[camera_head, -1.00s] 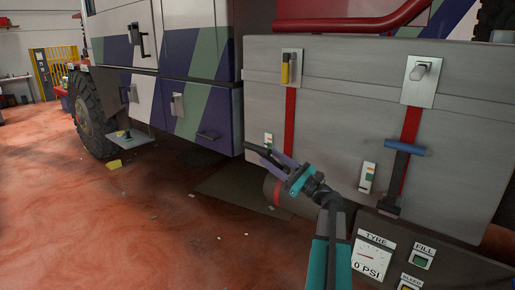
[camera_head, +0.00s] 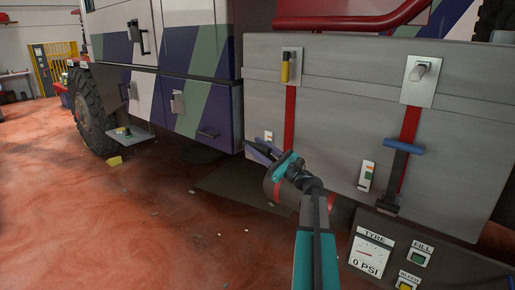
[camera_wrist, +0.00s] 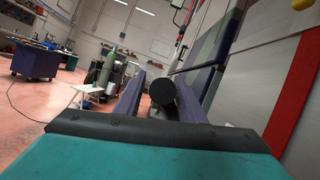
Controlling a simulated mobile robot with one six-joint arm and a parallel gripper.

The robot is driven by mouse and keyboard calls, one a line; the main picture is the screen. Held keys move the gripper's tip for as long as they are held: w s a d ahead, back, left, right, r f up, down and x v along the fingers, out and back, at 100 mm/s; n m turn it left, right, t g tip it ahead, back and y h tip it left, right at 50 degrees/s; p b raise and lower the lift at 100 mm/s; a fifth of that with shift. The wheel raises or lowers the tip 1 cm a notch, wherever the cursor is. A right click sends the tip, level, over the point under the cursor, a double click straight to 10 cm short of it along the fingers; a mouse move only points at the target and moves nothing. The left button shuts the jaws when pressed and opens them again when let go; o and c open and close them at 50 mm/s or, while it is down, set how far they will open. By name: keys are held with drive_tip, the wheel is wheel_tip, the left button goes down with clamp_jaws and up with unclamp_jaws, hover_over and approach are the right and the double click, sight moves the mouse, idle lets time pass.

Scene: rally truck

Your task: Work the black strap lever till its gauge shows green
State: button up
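The black strap lever shows in the wrist view as a dark round bar end (camera_wrist: 162,92) between the two purple fingers. In the head view it is a dark bar (camera_head: 256,149) by the left red strap, mostly covered by my gripper. My gripper (camera_head: 265,153) is at this bar with its fingers apart on either side; I cannot see firm contact. The small gauge (camera_head: 268,137) beside the left strap is white with coloured marks, partly visible and too small to read. The left red strap (camera_head: 291,110) runs down the grey box from a yellow-handled latch.
A second strap lever with a blue grip (camera_head: 404,148) hangs on the right red strap, with its own gauge (camera_head: 367,175) beside it. A tyre panel (camera_head: 372,251) stands at the lower right. The truck's fold-down step (camera_head: 140,137) juts out at left. Red floor to the left is open.

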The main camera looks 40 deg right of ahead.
clamp_jaws()
